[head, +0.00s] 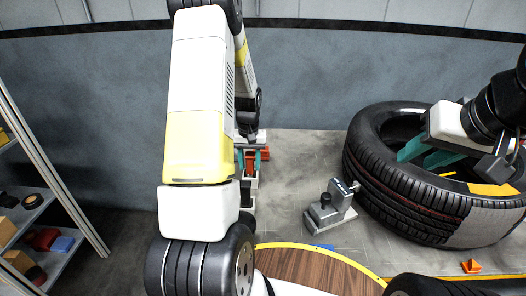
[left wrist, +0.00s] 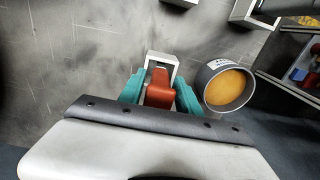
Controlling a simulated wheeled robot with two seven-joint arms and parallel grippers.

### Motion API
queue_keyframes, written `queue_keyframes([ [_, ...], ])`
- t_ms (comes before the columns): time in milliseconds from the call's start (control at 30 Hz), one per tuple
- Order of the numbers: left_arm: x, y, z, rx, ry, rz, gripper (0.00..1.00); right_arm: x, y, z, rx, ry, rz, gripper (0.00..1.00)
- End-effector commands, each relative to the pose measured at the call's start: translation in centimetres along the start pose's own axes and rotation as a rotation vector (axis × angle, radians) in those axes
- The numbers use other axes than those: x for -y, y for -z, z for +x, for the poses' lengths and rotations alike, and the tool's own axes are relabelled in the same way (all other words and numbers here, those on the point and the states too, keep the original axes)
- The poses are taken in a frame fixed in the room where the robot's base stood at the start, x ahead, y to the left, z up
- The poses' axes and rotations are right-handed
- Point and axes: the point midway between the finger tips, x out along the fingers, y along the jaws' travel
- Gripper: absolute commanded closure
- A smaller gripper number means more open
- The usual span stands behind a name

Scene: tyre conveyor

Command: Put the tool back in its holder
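The tool is an orange-red piece (left wrist: 158,90) between the teal fingers of my left gripper (left wrist: 160,98) in the left wrist view. The fingers press against both its sides. A pale grey square frame (left wrist: 163,58), which looks like the holder, surrounds or stands just behind the tool's far end; I cannot tell how deep the tool sits in it. In the head view my left gripper (head: 252,158) is partly hidden by my arm, with red showing between its fingers. My right gripper (head: 425,153) is open and empty at the tyre's opening (head: 368,160).
A grey device (head: 330,210) with a black knob stands on the floor between the left gripper and the tyre. A round wooden table (head: 310,268) is in front. Shelves (head: 40,215) stand at left. A round orange-topped container (left wrist: 229,84) is close right of the left gripper.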

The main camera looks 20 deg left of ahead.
Motion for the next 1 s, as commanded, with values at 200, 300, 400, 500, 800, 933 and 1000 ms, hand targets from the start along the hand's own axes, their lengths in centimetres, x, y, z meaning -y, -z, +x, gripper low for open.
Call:
queue_keyframes([
  [200, 0.0, 0.0, 0.0, 0.0, 0.0, 0.0, 0.46, 0.0, 0.0, 0.0, 0.0, 0.0, 0.0, 0.64],
  [300, 0.0, 0.0, 0.0, 0.0, 0.0, 0.0, 0.46, 0.0, 0.0, 0.0, 0.0, 0.0, 0.0, 0.64],
  [400, 0.0, 0.0, -0.4, -0.001, 0.0, 0.0, 0.46, 0.0, 0.0, 0.0, 0.0, 0.0, 0.0, 0.64],
  [500, 0.0, 0.1, -1.6, -0.004, 0.0, 0.0, 0.46, 0.0, 0.0, 0.0, 0.0, 0.0, 0.0, 0.64],
  [800, 0.0, 0.1, -6.5, -0.004, 0.0, 0.001, 0.46, 0.0, 0.0, 0.0, 0.0, 0.0, 0.0, 0.64],
  [933, 0.0, 0.0, -7.6, -0.001, 0.0, 0.001, 0.46, 0.0, 0.0, 0.0, 0.0, 0.0, 0.0, 0.64],
  [1000, 0.0, 0.0, -7.8, -0.001, 0.0, 0.001, 0.46, 0.0, 0.0, 0.0, 0.0, 0.0, 0.0, 0.64],
])
